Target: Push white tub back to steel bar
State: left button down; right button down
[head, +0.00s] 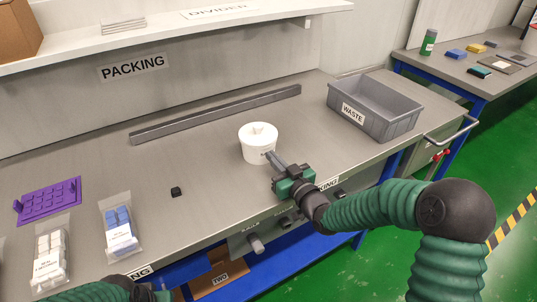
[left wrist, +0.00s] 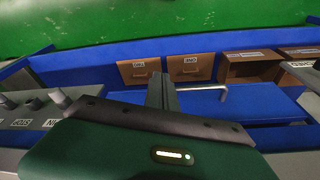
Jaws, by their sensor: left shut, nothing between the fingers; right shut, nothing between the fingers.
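The white tub (head: 258,146) stands upright on the grey bench, with a small white object on its top. The steel bar (head: 218,114) lies along the bench behind the tub, with a strip of bare bench between them. My right gripper (head: 268,156) is shut and empty, its fingertips at the front right side of the tub; I cannot tell whether they touch it. My left gripper (left wrist: 160,90) is shut and empty in the left wrist view, over the bench's front edge. In the head view only part of my left arm shows at the bottom.
A grey WASTE bin (head: 375,106) stands to the right of the tub. A small black block (head: 176,192), a purple tray (head: 48,200) and bagged parts (head: 118,226) lie to the left. Knobs (head: 256,244) stick out along the front edge.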

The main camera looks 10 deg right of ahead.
jog(key=shift+w, duration=0.1)
jog(key=shift+x, duration=0.8)
jog(key=shift+p+v, duration=0.4)
jog(key=shift+v, duration=4.6)
jog(key=shift+r, duration=0.1)
